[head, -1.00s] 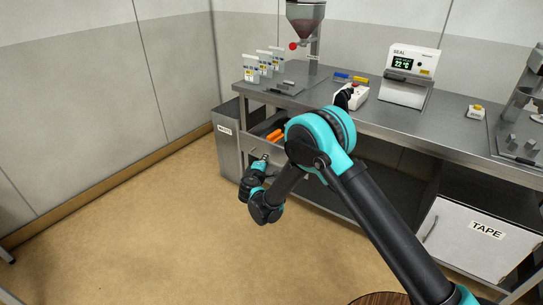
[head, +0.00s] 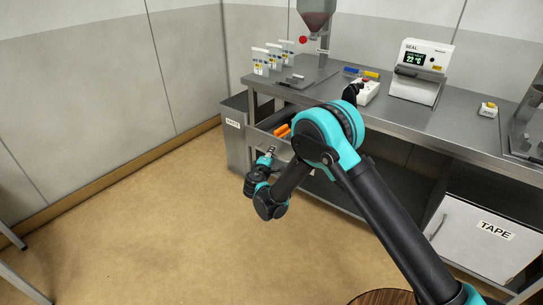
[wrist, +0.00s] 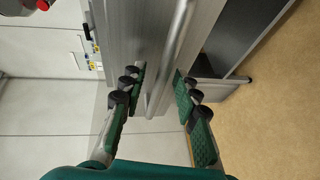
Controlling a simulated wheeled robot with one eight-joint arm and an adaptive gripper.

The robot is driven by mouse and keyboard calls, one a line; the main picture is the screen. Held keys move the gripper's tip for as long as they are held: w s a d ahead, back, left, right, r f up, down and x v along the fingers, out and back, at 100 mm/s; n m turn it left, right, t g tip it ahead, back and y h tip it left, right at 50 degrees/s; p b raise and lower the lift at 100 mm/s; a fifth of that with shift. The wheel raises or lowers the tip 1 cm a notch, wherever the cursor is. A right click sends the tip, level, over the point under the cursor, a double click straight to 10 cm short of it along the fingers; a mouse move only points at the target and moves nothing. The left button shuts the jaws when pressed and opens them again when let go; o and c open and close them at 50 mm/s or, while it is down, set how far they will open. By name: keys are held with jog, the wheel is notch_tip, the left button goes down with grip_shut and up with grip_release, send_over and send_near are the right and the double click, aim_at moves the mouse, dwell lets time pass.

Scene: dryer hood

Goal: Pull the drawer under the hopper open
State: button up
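The hopper (head: 316,18) stands above the left end of the steel bench. Under it is the grey drawer (head: 279,147), with orange items (head: 283,131) showing between its front and the bench top, so it looks partly out. My gripper (head: 270,153) is low at the drawer front in the head view, partly hidden by my wrist. In the wrist view, the long bar handle (wrist: 174,48) of the drawer runs between the two spread fingers of my gripper (wrist: 160,88). The fingers lie on either side of the bar with gaps; I cannot tell any contact.
A grey bin (head: 235,137) stands left of the drawer, close to my gripper. The bench top (head: 405,115) holds a sealer (head: 417,72). A cabinet marked TAPE (head: 480,232) is at the right. The floor (head: 150,230) in front is clear.

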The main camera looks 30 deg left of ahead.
jog(key=shift+s, duration=0.1)
jog(key=v, duration=1.1)
jog(key=shift+s+d, duration=0.2)
jog(key=shift+s, duration=0.15)
jog(key=shift+r, duration=0.1)
